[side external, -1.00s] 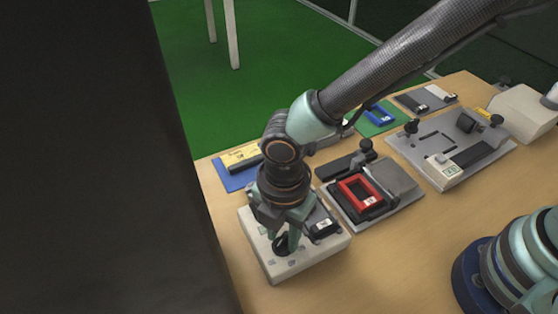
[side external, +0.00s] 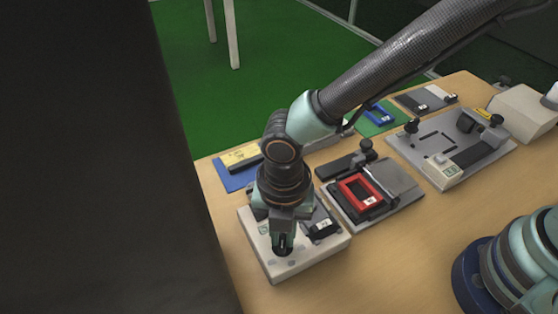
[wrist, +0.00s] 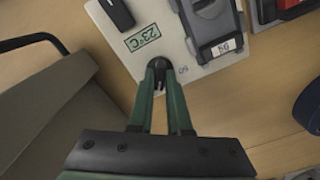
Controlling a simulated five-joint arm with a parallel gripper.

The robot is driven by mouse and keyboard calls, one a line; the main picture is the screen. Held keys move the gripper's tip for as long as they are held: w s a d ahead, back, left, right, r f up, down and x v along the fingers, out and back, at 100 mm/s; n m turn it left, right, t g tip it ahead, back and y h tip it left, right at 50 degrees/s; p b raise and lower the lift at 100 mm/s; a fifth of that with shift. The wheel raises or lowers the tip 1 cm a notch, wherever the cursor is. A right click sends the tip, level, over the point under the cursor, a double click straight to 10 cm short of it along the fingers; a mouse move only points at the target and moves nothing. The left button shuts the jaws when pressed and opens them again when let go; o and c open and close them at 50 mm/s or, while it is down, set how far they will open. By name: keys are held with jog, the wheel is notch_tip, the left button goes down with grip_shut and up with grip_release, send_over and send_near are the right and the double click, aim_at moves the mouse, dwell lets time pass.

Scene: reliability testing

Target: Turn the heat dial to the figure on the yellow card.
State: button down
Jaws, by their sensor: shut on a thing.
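A pale control panel (side external: 312,261) lies at the front left of the bench; the wrist view also shows it (wrist: 182,42). My gripper (side external: 283,243) points down at the panel. In the wrist view its green fingers (wrist: 160,84) are shut on a black dial (wrist: 158,64). A small mark, perhaps "50", is printed just right of the dial. A green display beside it (wrist: 142,37) reads 23°C. A yellow card-like piece (side external: 240,156) lies on a blue tray behind the panel; its writing is too small to read. The dial's pointer is hidden by the fingers.
A dark device (wrist: 213,28) with a white label sits on the panel beside the dial, and a black knob (wrist: 117,12) lies beyond. A fixture with a red frame (side external: 360,191) stands right of the panel. A grey plate fixture (side external: 452,148) is farther right. A dark upright surface fills the left.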

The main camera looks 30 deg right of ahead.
aim_at(283, 238)
jog(key=shift+n, duration=3.3)
jog(key=c, duration=1)
grip_release()
jog(key=shift+r, duration=2.25)
